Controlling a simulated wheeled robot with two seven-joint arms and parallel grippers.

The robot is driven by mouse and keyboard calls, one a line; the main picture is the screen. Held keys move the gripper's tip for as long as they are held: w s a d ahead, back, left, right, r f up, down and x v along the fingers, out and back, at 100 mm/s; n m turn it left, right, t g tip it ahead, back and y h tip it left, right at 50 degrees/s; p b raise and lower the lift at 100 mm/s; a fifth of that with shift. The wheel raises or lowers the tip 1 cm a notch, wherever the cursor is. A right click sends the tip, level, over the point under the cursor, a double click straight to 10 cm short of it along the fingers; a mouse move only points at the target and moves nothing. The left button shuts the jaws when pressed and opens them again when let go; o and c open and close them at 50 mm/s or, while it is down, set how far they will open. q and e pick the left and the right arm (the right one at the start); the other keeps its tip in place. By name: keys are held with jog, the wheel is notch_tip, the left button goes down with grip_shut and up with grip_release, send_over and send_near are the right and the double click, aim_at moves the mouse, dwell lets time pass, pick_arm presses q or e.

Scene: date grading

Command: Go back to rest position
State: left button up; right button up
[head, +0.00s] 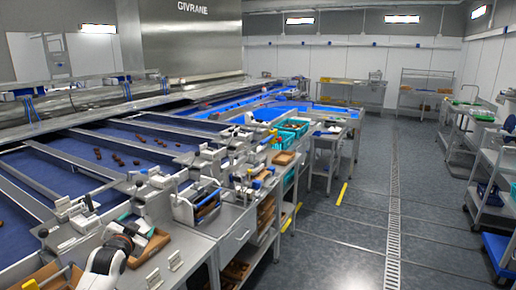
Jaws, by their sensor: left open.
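My left gripper (138,234) is at the lower left, over the near end of the grading bench. My white and black arm comes up to it from the bottom edge. Its jaws look open, and I see nothing held between them, though the fingers are small and dark against the bench. A wooden tray (150,247) lies on the bench close to the gripper; I cannot tell whether they touch. My right gripper is not in view.
Blue conveyor belts (110,158) with several dark dates run along the left. Teal crates (287,137) stand farther along. Carts (492,185) line the right side. The grey floor (345,235) between is clear.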

pick_arm(q)
notch_tip(320, 180, up, 6)
jog(key=n+t, duration=0.2)
jog(key=t, duration=0.1)
jog(key=s+d+f+g+b, duration=0.1)
jog(key=s+f+g, duration=0.15)
jog(key=f, duration=0.95)
jog(key=s+d+f+g+b, duration=0.15)
jog(key=s+f, duration=0.25)
jog(key=f, duration=0.9)
jog(key=s+d+f+g+b, duration=0.15)
jog(key=s+f, duration=0.25)
jog(key=f, duration=0.8)
jog(key=s+d+f+g+b, duration=0.3)
jog(key=s+f+g, duration=0.3)
jog(key=s+f, duration=1.55)
jog(key=s+d+f+g+b, duration=0.1)
jog(key=s+f, duration=0.4)
jog(key=s, duration=0.6)
jog(key=s+d+f+g+h+b, duration=0.1)
jog(key=s+d+f+g, duration=0.1)
jog(key=s+f, duration=0.4)
jog(key=s+d+f+n+g+b, duration=0.1)
jog(key=s+f, duration=0.5)
jog(key=s, duration=1)
jog(key=shift+d+g, duration=0.55)
jog(key=shift+g, duration=0.6)
jog(key=shift+f, duration=0.1)
